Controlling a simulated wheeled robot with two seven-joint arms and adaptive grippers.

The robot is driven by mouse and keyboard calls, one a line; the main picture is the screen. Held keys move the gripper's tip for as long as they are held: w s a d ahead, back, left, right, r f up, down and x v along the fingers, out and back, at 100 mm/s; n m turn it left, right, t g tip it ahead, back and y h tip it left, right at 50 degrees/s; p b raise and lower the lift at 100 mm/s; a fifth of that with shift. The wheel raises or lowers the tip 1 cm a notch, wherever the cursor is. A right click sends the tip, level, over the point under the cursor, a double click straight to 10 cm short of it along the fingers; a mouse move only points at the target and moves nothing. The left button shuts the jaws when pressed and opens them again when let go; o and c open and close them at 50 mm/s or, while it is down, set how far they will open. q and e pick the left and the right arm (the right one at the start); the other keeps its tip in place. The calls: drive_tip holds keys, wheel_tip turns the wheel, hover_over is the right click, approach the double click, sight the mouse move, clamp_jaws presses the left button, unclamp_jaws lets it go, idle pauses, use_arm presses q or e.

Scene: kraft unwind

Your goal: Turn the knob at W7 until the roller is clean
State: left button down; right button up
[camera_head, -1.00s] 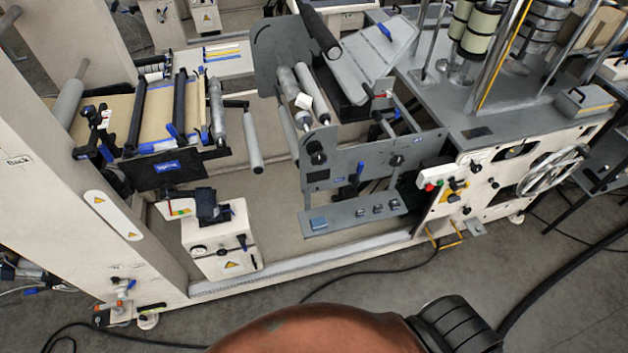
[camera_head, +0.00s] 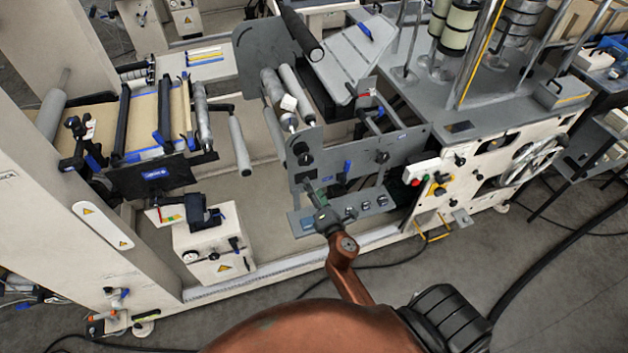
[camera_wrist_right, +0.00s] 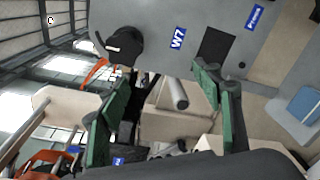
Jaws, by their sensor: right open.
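In the right wrist view a black round knob (camera_wrist_right: 124,42) sits on a grey plate beside a blue W7 label (camera_wrist_right: 178,38). My right gripper (camera_wrist_right: 162,78) is open and empty, its two green fingers apart, with the knob beyond the left finger and not between them. In the head view my right gripper (camera_head: 315,192) is in front of the lower part of the grey machine panel (camera_head: 415,145). I cannot tell there which black knob is W7's. Metal rollers (camera_head: 294,88) stand behind the panel; one carries a white patch (camera_head: 289,103). My left gripper is out of view.
A grey shelf with small controls (camera_head: 365,207) juts out below the panel, close to my right gripper. A white box (camera_head: 214,245) stands to the left. A control panel with buttons (camera_head: 428,182) is to the right. The floor in front has cables.

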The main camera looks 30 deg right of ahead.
drive_tip(key=n, duration=0.1)
approach(306, 161)
drive_tip(key=f, duration=0.2)
drive_tip(key=w, duration=0.1)
drive_tip(key=shift+t+h, duration=0.3)
drive_tip(key=shift+t, duration=0.1)
drive_tip(key=shift+r+x, duration=0.15)
drive_tip(key=shift+x, duration=1.5)
drive_tip(key=shift+r+x, duration=0.15)
drive_tip(key=shift+x, duration=1.5)
drive_tip(key=shift+r+x, duration=0.15)
drive_tip(key=shift+x, duration=1.5)
drive_tip(key=shift+c, duration=0.5)
